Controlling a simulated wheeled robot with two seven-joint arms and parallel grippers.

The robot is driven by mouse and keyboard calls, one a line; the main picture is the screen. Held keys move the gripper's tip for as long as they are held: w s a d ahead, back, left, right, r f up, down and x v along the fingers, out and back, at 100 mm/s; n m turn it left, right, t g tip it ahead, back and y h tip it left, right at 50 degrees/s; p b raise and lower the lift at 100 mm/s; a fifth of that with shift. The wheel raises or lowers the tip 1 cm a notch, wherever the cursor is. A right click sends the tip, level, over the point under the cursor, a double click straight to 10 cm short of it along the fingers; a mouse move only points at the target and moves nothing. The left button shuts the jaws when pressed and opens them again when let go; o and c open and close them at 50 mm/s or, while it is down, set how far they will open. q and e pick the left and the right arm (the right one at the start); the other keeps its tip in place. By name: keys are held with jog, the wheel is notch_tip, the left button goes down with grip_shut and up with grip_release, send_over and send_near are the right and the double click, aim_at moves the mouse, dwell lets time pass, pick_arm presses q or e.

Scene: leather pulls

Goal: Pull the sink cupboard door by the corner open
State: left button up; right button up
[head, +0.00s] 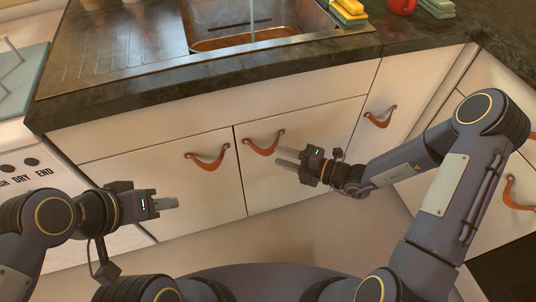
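Two cream doors stand side by side below the sink (245,35). The right one, nearer the corner, is the sink cupboard door (310,125). It looks closed, with a curved tan leather pull (263,146) near its upper left. The left door (165,165) also looks closed, with a similar pull (208,158) near its upper right. My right gripper (279,154) is in front of the right door, its fingers apart and pointing left, just right of and below the pull. Nothing shows between them. My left gripper (170,203) is low before the left door, pointing right; its finger gap cannot be made out.
A narrower front (405,90) with its own pull (380,117) stands further right, by the corner. Another pull (517,195) is at the right edge. The dark countertop (130,85) overhangs the doors. An appliance with dials (20,165) stands left. Floor before the doors is clear.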

aim_at(268, 151)
jog(key=x, duration=0.5)
jog(key=shift+a+b, duration=0.15)
jog(key=shift+b, duration=0.25)
grip_shut()
